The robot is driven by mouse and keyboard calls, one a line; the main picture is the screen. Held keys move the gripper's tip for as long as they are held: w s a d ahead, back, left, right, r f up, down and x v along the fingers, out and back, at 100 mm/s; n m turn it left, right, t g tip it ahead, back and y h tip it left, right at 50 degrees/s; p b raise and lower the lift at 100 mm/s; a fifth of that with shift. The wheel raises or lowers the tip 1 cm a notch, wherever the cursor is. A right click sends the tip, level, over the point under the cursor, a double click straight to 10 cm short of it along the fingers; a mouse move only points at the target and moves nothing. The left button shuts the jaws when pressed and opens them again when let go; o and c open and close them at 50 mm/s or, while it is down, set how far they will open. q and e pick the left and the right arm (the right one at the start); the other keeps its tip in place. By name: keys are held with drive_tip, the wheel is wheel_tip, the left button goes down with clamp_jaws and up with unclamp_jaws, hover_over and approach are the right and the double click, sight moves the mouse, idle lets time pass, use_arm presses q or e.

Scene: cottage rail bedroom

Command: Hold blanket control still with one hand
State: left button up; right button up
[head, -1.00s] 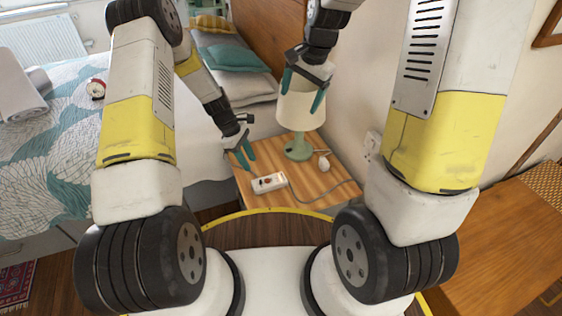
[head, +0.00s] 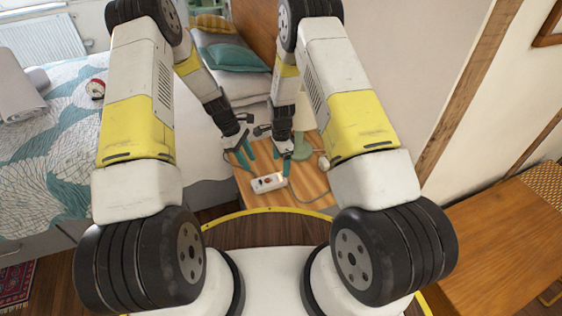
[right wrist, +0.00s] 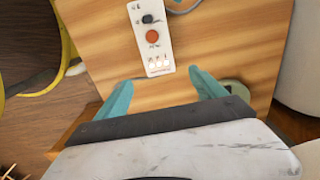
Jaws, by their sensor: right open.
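The blanket control (head: 268,183) is a white box with a red button, lying on the wooden bedside table (head: 312,187). In the right wrist view the control (right wrist: 150,38) lies just beyond my fingertips, with a red button and a dark slider. My right gripper (head: 284,170) is open and empty above the table, behind the control in the head view; its teal fingers (right wrist: 160,82) are apart. My left gripper (head: 246,162) hangs at the table's left edge, beside the control, its teal fingers slightly apart, holding nothing visible.
A cord runs from the control across the table. The bed (head: 70,160) is at left, with a red-and-white round object (head: 95,89) on it. A wooden desk (head: 490,235) is at right.

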sight(281, 177)
wheel_tip(281, 177, down, 8)
drive_tip(key=shift+r, duration=0.25)
drive_tip(key=shift+c, duration=0.4)
drive_tip(key=c, duration=1.5)
